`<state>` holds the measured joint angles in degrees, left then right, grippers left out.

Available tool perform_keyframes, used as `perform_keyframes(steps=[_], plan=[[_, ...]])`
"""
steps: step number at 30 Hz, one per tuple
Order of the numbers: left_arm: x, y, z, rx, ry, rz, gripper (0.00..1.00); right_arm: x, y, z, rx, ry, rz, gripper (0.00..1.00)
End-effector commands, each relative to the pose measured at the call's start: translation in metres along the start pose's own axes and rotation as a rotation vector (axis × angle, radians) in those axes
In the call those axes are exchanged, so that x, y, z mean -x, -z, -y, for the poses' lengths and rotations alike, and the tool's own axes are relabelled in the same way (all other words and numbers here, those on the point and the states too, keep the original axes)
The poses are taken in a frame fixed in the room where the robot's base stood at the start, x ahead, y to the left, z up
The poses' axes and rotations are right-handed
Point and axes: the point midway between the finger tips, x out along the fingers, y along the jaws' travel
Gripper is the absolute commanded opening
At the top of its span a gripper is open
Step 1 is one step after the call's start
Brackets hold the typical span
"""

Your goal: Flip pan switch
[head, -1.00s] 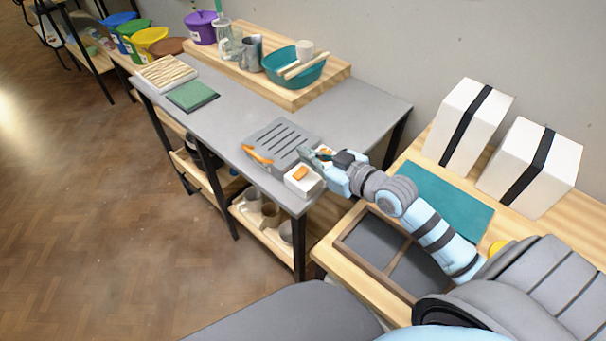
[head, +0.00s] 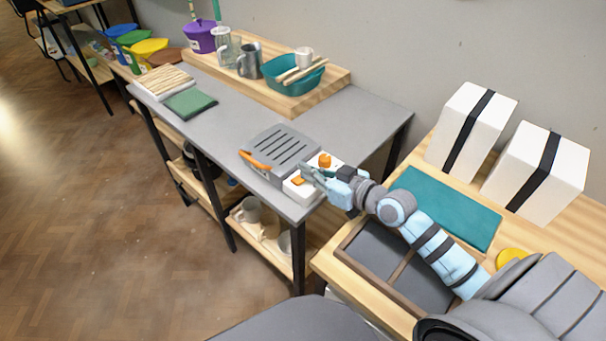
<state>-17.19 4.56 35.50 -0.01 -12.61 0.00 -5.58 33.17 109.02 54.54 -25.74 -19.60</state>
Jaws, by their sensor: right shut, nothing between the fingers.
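The pan (head: 283,147) is a grey slotted slab with an orange handle along its front left edge, lying on the grey table. Beside it on the right is a white switch box with two orange switches, a rear one (head: 324,160) and a front one (head: 298,181). My right gripper (head: 306,172) is shut and empty, its fingertips at the box between the two switches. I cannot tell whether the fingertips touch the box. The gripper hides part of the box's right side. My left gripper is not in view.
A wooden board (head: 313,93) with a teal basin (head: 293,80) and jugs stands at the back of the grey table (head: 228,115). A green pad (head: 190,103) lies at the left. White boxes (head: 471,130) stand on the right bench. The table's middle is clear.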

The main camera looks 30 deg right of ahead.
Motion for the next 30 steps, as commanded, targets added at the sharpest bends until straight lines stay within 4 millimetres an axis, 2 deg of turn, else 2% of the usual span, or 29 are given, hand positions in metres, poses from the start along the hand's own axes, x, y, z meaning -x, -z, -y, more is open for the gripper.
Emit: perform_keyframes(steps=[2, 5, 11, 14, 21, 25, 30], plan=[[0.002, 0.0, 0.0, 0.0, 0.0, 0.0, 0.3, 0.001, -0.002, 0.0, -0.001, 0.0, 0.009, 0.0], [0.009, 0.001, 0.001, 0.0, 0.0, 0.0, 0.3, 0.003, 0.006, -0.001, 0.0, 0.0, 0.008, 0.0], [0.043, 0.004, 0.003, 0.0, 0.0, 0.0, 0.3, 0.015, 0.048, -0.002, 0.001, 0.003, 0.001, 0.0], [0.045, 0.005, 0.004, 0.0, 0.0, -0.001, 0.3, 0.041, 0.041, -0.003, 0.007, 0.005, 0.008, 0.0], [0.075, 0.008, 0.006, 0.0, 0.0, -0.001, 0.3, 0.093, 0.043, -0.004, 0.002, 0.005, 0.006, 0.0], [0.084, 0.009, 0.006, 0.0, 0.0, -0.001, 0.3, 0.108, 0.042, -0.005, 0.0, 0.003, 0.002, 0.0], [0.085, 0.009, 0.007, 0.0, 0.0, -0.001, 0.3, 0.113, 0.039, -0.005, 0.0, 0.004, -0.001, 0.0]])
